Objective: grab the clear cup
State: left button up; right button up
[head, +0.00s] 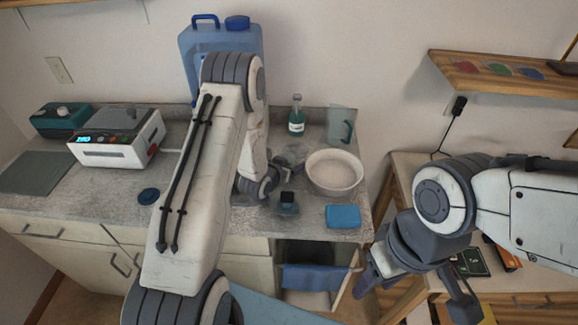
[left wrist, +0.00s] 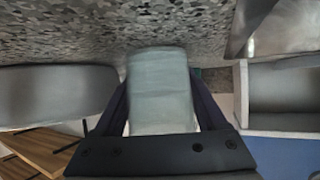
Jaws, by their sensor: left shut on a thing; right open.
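My left gripper (head: 268,178) is low over the counter, left of the white bowl, and partly hidden by my forearm. In the left wrist view, its dark fingers (left wrist: 161,100) are shut on both sides of a pale, see-through grey-green thing, which looks like the clear cup (left wrist: 160,85). My right gripper (head: 415,285) is open and empty at the lower right, away from the counter objects.
The white bowl (head: 334,172) stands close to the right of my left gripper. A small dark-topped jar (head: 288,204) and a blue sponge (head: 343,216) lie near the front edge.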

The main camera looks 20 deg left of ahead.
aim_at(290, 154)
pick_arm(q)
jog(key=shift+r, duration=0.1)
jog(key=shift+r+b, duration=0.4)
jog(key=shift+r, duration=0.55)
notch_tip(290, 154, up, 2)
jog(key=w+d+r+b, duration=0.3)
jog(key=d+r, duration=0.3)
jog(key=d, duration=0.4)
jog(key=shift+w+d+r+b, duration=0.3)
jog(key=shift+w+d+r, duration=0.1)
jog(key=shift+w, duration=0.3)
